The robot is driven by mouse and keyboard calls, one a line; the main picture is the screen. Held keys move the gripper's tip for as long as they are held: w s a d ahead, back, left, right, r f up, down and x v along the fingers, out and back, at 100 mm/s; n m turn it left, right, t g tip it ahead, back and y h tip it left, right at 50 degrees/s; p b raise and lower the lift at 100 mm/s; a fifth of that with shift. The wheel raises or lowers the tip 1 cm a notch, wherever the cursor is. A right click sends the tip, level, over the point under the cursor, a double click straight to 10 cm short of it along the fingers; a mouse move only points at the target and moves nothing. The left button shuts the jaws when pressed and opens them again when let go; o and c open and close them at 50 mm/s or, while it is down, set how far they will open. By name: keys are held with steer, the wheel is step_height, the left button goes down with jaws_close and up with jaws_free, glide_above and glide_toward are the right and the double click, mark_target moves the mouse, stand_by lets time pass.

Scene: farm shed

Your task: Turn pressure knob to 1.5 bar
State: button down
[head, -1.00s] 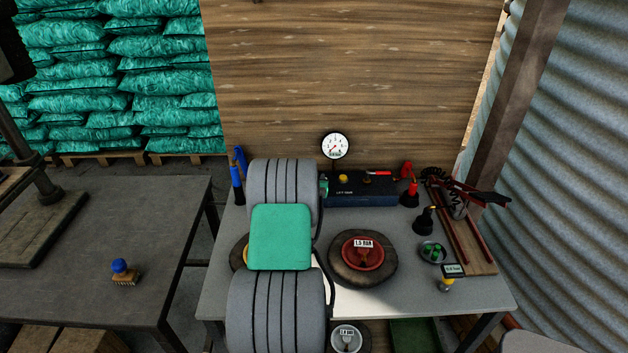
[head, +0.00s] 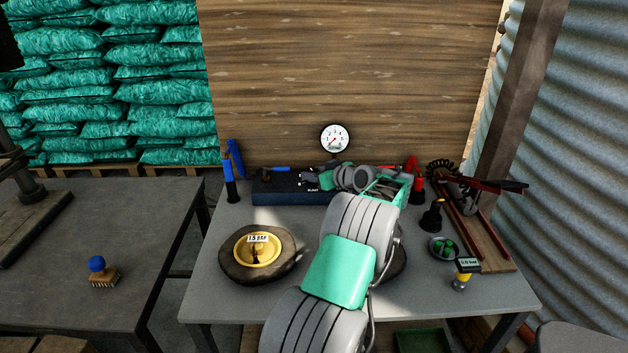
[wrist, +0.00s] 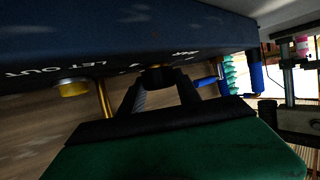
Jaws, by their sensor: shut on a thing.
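A dark blue pressure box (head: 266,191) stands at the back of the grey table, with a round white gauge (head: 335,138) above it. The gauge reading is too small to tell. My gripper (head: 314,181) reaches along the front of the box from the right. In the wrist view, my gripper (wrist: 158,84) has its two black fingers closed in on a small knob (wrist: 157,73) at the box's edge. The fingers hide most of the knob, so its setting cannot be told. A yellow button (wrist: 73,88) sits apart, near the words LET OUT.
A tyre with a yellow hub (head: 257,247) lies on the table, marked 1.5 BAR. Another tyre is mostly hidden behind my arm. A blue-handled tool (head: 231,180) and a red one (head: 417,185) stand beside the box. A digital gauge (head: 467,268) is at front right.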

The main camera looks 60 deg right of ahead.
steer(key=shift+n+y, duration=0.6)
steer(key=shift+t, duration=0.4)
steer(key=c, duration=0.9)
jaws_free()
steer(key=shift+o, duration=0.2)
steer(key=shift+v, duration=3.85)
